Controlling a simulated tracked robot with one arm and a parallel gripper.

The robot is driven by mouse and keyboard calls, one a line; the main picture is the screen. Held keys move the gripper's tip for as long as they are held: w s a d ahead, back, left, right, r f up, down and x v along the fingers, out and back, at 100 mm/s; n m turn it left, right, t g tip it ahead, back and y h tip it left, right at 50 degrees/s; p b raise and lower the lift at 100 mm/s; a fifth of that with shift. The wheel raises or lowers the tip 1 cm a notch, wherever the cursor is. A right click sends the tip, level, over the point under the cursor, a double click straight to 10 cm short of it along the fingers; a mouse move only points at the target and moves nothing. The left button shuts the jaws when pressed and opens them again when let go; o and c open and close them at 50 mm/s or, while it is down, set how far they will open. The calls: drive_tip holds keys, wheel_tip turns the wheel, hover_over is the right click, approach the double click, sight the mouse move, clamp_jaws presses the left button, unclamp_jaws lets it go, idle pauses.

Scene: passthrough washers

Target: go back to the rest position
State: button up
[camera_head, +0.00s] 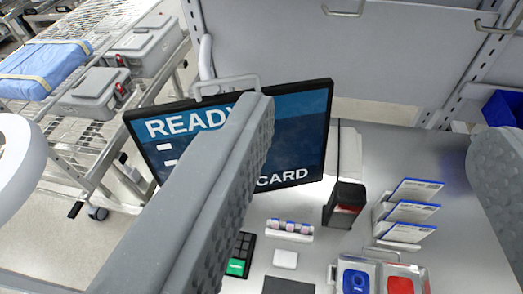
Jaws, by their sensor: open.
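My gripper (375,140) is open and empty. One grey finger with a ridged pad crosses the left middle of the view, and the other shows at the right edge. The left finger hides part of a black-framed screen (300,130) on which "READY" and "CARD" can be read. The gripper is above a grey bench (440,255) and appears apart from everything on it.
On the bench are a black box (344,204), a card rack (405,215), a vial holder (290,230), a keypad (240,254) and a tray (420,271) with blue and red items. Hooks (492,27) stick out from the back panel. A wire cart (100,95) with grey cases stands left.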

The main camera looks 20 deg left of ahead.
drive_tip(key=shift+f, duration=0.1)
wheel_tip(320, 180, down, 7)
drive_tip(key=b, duration=0.7)
drive_tip(key=shift+c, duration=0.2)
